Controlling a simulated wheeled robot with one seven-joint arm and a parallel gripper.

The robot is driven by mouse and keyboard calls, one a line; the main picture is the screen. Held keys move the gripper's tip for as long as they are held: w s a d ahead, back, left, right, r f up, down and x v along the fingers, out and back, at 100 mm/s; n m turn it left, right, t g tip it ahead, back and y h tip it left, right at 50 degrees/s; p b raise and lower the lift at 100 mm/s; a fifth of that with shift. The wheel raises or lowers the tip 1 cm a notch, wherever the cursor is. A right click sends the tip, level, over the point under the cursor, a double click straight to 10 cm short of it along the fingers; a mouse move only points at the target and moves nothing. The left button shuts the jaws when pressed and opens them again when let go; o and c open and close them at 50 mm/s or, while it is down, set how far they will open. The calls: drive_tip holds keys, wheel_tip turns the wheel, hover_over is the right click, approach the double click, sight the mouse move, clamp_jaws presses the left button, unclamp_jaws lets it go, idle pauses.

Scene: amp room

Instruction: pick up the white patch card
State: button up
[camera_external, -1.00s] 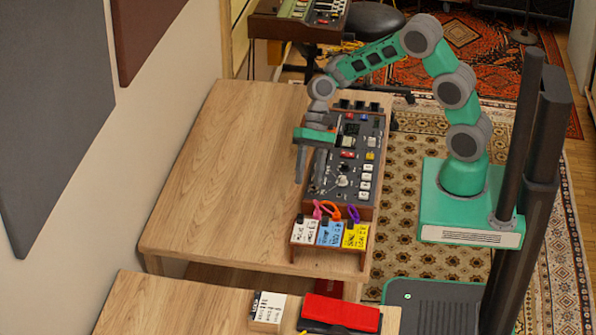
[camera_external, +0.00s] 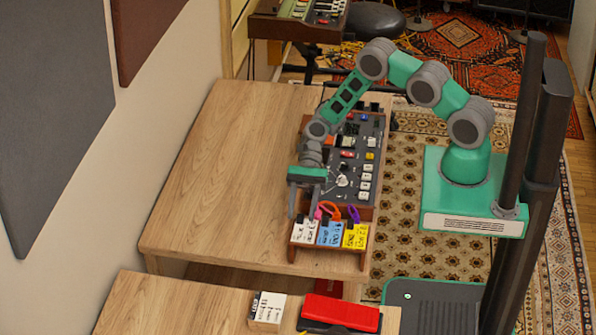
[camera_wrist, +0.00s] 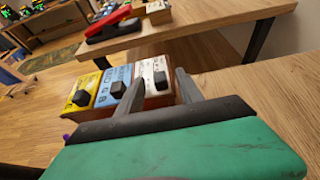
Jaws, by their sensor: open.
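A white card (camera_external: 305,233) with black writing sits at the left end of a small wooden rack (camera_external: 328,265) on the wooden table. A blue card (camera_external: 331,234) and a yellow card (camera_external: 355,237) sit to its right. My gripper (camera_external: 303,213) points down just above and behind the white card, with its fingers apart and nothing held. In the wrist view the white card (camera_wrist: 154,76) shows between the two fingers (camera_wrist: 159,82), with a dark knob-like block on it. Contact cannot be told. Part of the card is hidden by a finger.
A dark control panel (camera_external: 354,160) with knobs and buttons stands directly behind the rack. Orange and purple loops (camera_external: 332,210) lie between them. The table (camera_external: 205,180) is clear at left. The nearer table holds another white-labelled block (camera_external: 268,308) and a red object (camera_external: 340,312).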

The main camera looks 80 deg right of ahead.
clamp_jaws()
idle(0.4)
